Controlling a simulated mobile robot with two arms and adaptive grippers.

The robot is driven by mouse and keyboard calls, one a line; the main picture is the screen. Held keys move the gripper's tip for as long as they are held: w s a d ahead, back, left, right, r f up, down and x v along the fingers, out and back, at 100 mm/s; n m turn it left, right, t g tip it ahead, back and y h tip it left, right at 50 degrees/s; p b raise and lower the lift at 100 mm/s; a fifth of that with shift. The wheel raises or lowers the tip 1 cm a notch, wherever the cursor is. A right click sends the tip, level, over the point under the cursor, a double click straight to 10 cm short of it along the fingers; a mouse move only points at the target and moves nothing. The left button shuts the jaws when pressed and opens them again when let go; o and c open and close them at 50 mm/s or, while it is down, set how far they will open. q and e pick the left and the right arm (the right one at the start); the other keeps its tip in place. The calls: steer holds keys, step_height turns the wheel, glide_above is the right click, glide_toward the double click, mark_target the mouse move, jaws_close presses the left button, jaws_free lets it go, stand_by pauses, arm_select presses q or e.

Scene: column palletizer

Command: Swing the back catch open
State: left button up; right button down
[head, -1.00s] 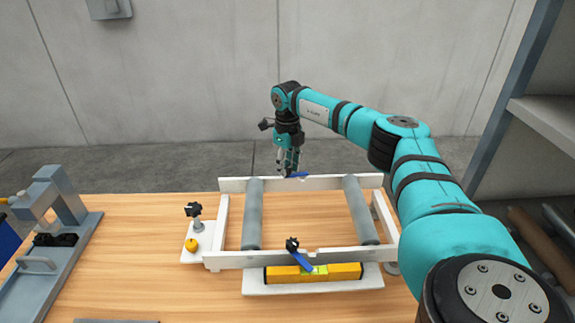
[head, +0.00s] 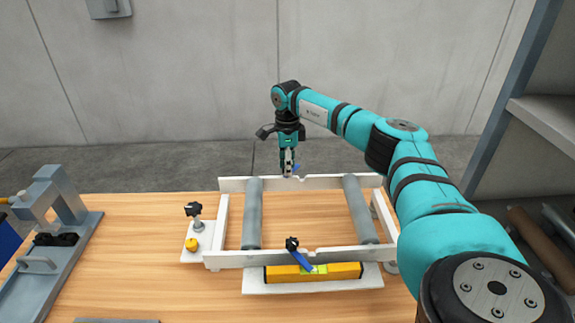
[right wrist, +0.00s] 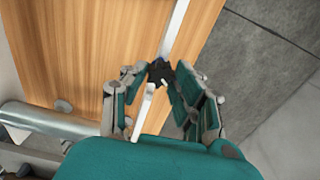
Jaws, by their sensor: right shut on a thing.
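The white frame (head: 350,183) with two grey rollers stands on the wooden table. The back catch (head: 297,167) is a small blue lever on the back rail, partly hidden by my right gripper (head: 288,171). It points away from the rail. My right gripper reaches down at the back rail, shut on the catch's black knob, which shows between the fingers in the right wrist view (right wrist: 160,72). The front catch (head: 302,262), a blue lever with a black knob, lies slanted across the front rail. My left gripper is out of view.
A yellow bar with a green middle (head: 340,271) lies below the front rail. A post with a black knob (head: 194,209) and a yellow knob (head: 192,245) stand left of the frame. A grey fixture (head: 60,235) is at far left. Shelving (head: 545,120) stands at right.

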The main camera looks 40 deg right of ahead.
steer(key=shift+w+r+n, duration=0.1)
steer(key=shift+r+n, duration=0.05)
steer(key=shift+n, duration=0.15)
steer(key=c, duration=1)
jaws_free()
step_height(320, 180, up, 12)
steer(key=shift+f, duration=0.1)
